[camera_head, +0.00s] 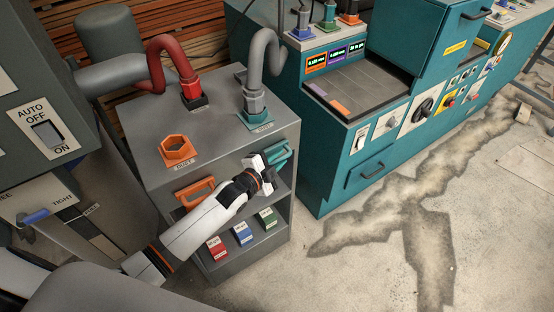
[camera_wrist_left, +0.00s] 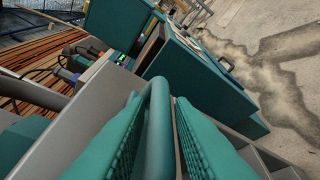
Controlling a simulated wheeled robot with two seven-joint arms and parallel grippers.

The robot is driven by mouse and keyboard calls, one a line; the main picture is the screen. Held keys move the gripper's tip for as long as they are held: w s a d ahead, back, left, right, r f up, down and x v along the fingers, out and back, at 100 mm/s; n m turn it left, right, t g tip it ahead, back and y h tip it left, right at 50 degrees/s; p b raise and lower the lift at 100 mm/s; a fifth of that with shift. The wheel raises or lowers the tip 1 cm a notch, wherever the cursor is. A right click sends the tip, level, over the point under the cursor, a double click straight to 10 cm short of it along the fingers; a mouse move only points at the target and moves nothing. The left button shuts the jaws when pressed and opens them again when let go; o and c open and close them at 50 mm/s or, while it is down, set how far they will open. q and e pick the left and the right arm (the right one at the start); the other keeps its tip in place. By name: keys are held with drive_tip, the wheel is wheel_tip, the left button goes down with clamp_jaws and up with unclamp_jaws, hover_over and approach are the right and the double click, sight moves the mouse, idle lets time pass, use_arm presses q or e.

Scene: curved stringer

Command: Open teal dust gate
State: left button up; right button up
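The teal dust gate handle (camera_head: 280,152) is on the upper right front of the grey cabinet (camera_head: 220,135), below the grey hose's teal collar. My left gripper (camera_head: 268,170) is at this handle. In the left wrist view a teal bar, the handle (camera_wrist_left: 159,120), runs between the two ridged fingers of my left gripper (camera_wrist_left: 160,110). The fingers lie close along both sides of the bar. Whether they press on it I cannot tell. The gate behind the handle is hidden, so its position cannot be told. My right gripper is not in view.
An orange handle (camera_head: 194,192) sits left on the same cabinet front, below an orange hexagonal port (camera_head: 177,150). Red, blue and green boxes stand on the lower shelf. A teal machine (camera_head: 340,150) stands to the right. The stained concrete floor (camera_head: 470,230) in front is clear.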

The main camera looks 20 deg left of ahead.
use_arm(q)
clamp_jaws()
drive_tip(key=s+d+p, duration=0.2)
drive_tip(key=s+d, duration=0.2)
drive_tip(key=d, duration=0.1)
drive_tip(key=shift+s+d+p, duration=0.15)
drive_tip(key=shift+d+p, duration=0.05)
drive_tip(key=shift+p, duration=0.1)
unclamp_jaws()
drive_tip(key=v, duration=1.2)
